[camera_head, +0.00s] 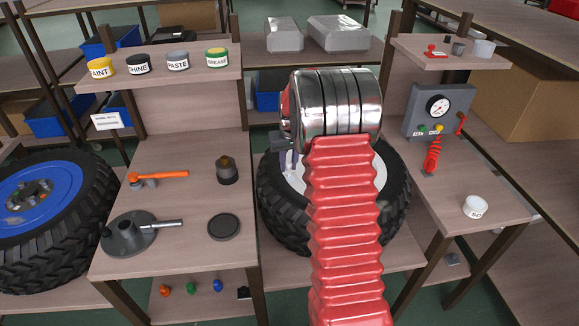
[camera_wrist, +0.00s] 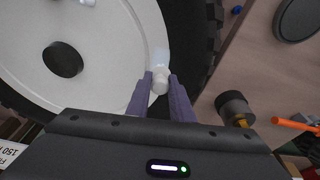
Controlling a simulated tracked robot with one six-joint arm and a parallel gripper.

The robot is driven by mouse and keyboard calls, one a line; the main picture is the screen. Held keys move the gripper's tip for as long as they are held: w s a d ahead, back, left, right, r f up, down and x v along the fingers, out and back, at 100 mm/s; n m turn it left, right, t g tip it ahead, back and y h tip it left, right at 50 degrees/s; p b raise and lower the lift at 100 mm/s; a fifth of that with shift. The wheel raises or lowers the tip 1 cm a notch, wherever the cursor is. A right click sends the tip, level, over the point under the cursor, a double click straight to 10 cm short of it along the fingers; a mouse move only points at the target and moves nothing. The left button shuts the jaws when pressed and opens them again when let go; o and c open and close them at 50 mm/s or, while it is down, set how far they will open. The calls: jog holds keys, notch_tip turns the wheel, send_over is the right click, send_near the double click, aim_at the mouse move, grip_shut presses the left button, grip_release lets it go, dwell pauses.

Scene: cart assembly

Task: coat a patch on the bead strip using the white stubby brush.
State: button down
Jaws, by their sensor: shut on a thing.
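In the wrist view my gripper (camera_wrist: 160,77) has its two purple fingers closed on the white stubby brush (camera_wrist: 159,86). The brush end is at the outer edge of a pale wheel rim (camera_wrist: 100,83), beside the black tyre (camera_wrist: 190,50). I take this edge band to be the bead strip; a pale bluish glossy patch (camera_wrist: 161,58) shows on it just beyond the brush. I cannot tell whether the bristles touch it. In the head view, the tyre (camera_head: 396,190) stands behind my red arm, which hides most of the rim and the brush.
Left of the wheel, a bench carries an orange-handled tool (camera_head: 160,175), a dark brass-topped pot (camera_head: 227,172), a black disc (camera_head: 223,226) and a round stand (camera_head: 128,234). Labelled tins (camera_head: 178,61) line the shelf above. At right are a gauge panel (camera_head: 438,108) and a white cup (camera_head: 475,207).

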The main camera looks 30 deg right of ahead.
jog(key=shift+d+r, duration=0.15)
jog(key=shift+w+d, duration=0.45)
jog(key=shift+w, duration=0.4)
jog(key=shift+w+d, duration=0.4)
jog(key=shift+w, duration=0.45)
jog(key=shift+w+d+v, duration=0.1)
jog(key=shift+w+v, duration=0.1)
jog(key=shift+v, duration=0.75)
jog(key=shift+w+d+v, duration=0.1)
jog(key=shift+w+v, duration=0.05)
jog(key=shift+v, duration=0.85)
jog(key=shift+w+v, duration=0.2)
jog(key=shift+v, duration=0.75)
jog(key=shift+r, duration=0.25)
jog(key=shift+w+v, duration=0.15)
jog(key=shift+v, duration=0.5)
jog(key=shift+w+v, duration=0.1)
jog(key=shift+v, duration=0.6)
jog(key=shift+d, duration=0.1)
